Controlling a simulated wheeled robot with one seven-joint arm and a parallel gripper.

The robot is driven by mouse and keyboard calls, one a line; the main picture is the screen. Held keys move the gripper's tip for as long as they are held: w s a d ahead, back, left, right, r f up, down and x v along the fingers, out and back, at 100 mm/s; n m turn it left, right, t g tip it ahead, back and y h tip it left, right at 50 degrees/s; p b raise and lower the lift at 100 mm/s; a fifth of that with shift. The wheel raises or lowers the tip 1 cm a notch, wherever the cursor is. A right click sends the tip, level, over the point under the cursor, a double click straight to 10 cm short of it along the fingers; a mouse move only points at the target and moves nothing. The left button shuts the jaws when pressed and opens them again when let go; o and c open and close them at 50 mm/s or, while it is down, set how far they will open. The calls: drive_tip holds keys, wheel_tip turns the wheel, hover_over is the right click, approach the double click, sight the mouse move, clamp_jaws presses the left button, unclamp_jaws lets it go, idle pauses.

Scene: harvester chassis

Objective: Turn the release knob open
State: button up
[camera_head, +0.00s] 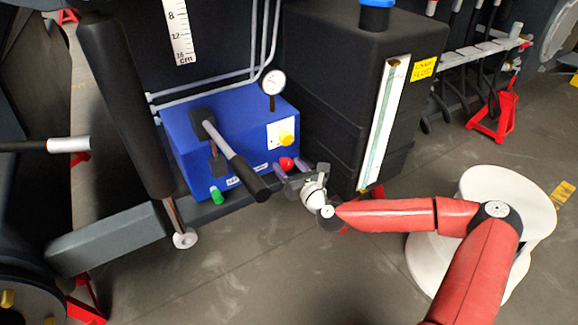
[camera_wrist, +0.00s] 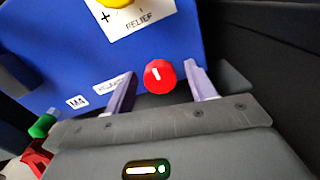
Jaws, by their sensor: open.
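The release knob is a red round knob (camera_head: 287,164) low on the front right of the blue box (camera_head: 240,125). In the wrist view the red knob (camera_wrist: 159,76) shows a short white mark on its face, and a partly hidden label sits to its left. My gripper (camera_head: 281,170) is at the knob, and in the wrist view its two purple fingers (camera_wrist: 158,82) stand apart on either side of it. The fingers hold nothing.
A yellow relief knob (camera_head: 286,138) is above the red knob. A black-handled lever (camera_head: 240,165) projects in front of the box, left of my gripper. A green knob (camera_head: 217,196) is at the lower left. A black tank (camera_head: 345,95) stands close on the right. A gauge (camera_head: 272,83) is on top.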

drive_tip(key=shift+w+a, duration=0.1)
drive_tip(key=shift+w, duration=0.1)
drive_tip(key=shift+c, duration=0.4)
drive_tip(key=c, duration=0.9)
